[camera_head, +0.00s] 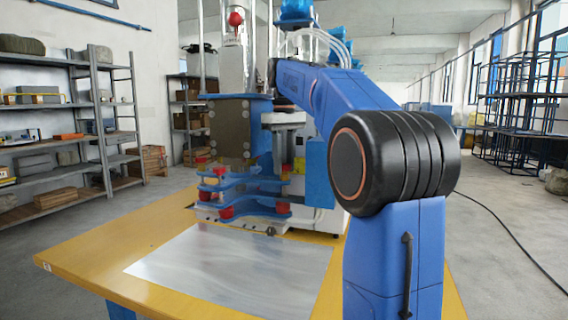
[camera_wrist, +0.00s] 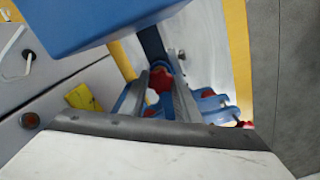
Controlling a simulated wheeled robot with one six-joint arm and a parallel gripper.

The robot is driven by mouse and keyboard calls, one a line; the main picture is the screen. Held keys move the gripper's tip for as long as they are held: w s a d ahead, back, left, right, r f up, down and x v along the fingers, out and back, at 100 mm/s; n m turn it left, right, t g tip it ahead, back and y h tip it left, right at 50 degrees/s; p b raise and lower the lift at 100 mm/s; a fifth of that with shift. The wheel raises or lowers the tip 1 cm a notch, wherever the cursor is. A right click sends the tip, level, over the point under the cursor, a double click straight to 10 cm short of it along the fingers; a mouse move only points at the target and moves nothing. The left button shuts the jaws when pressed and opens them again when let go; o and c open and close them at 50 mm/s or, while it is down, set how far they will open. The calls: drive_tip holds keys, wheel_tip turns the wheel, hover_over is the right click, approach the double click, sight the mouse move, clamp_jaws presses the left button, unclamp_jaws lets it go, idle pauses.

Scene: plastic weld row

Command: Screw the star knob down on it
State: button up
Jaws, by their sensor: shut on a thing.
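A red star knob (camera_wrist: 161,82) shows between the two grey fingers of my gripper (camera_wrist: 163,85) in the wrist view. The fingers are shut on it. Blue plates with other red knobs lie beyond the fingertips, and they show in the head view as a blue fixture (camera_head: 240,183) at the machine's front. In the head view my gripper (camera_head: 286,165) points down at the right part of this fixture. The held knob's underside and any thread are hidden, so I cannot tell whether it is seated.
The welding machine (camera_head: 232,125) stands close behind the fixture. A bare metal sheet (camera_head: 235,270) lies on the yellow table (camera_head: 85,262) in front. A blue block and a yellow post are close to the fingers in the wrist view. Shelves (camera_head: 60,125) stand at the left.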

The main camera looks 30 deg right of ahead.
drive_tip(key=m, duration=0.4)
drive_tip(key=o, duration=0.7)
drive_tip(key=shift+m, duration=0.3)
drive_tip(key=o, duration=0.8)
